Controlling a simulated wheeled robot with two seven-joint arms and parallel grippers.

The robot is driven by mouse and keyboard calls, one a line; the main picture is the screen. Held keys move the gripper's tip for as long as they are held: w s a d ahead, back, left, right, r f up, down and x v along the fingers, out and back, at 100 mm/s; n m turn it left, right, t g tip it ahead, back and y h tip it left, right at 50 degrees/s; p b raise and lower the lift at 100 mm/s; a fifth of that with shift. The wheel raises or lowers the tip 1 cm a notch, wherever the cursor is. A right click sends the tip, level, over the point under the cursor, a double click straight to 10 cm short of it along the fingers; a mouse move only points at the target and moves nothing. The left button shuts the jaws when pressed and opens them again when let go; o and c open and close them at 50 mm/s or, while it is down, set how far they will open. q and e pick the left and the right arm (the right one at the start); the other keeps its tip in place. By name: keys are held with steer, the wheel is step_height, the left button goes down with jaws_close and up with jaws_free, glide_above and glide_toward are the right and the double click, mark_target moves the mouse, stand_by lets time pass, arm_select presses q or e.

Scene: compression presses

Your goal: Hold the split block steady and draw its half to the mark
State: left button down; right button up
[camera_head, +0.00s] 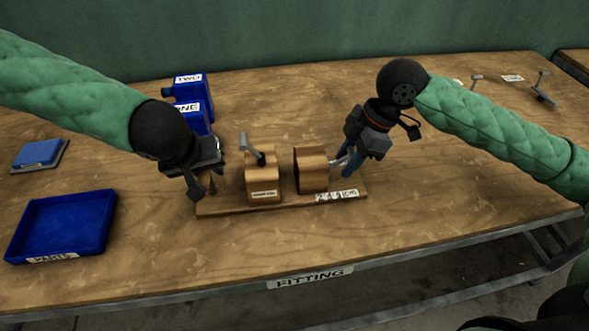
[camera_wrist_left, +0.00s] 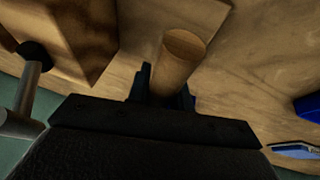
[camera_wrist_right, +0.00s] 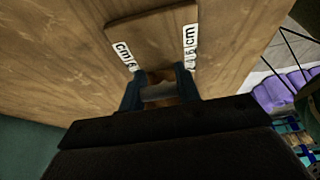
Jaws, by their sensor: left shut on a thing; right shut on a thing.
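The split block stands on a wooden base board (camera_head: 230,208) as two wooden parts with a gap between them. The left part (camera_head: 265,185) has a metal lever on top and a label in front. The right part (camera_head: 311,170) stands beside the printed cm scale (camera_head: 337,196). The exact mark cannot be read.
A blue parts tray (camera_head: 62,225) and a blue block on a plate (camera_head: 38,153) lie at left. Blue labelled boxes (camera_head: 190,100) stand behind my left gripper. Small metal pieces (camera_head: 543,88) lie at the far right. The table right of the board is clear.

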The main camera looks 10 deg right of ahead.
steer(key=shift+d, duration=1.05)
steer(key=o, duration=1.2)
steer(key=shift+c, duration=0.2)
steer(key=v, duration=1.2)
arm_select(q)
steer(key=c, duration=1.2)
jaws_free()
steer(key=shift+o, duration=0.2)
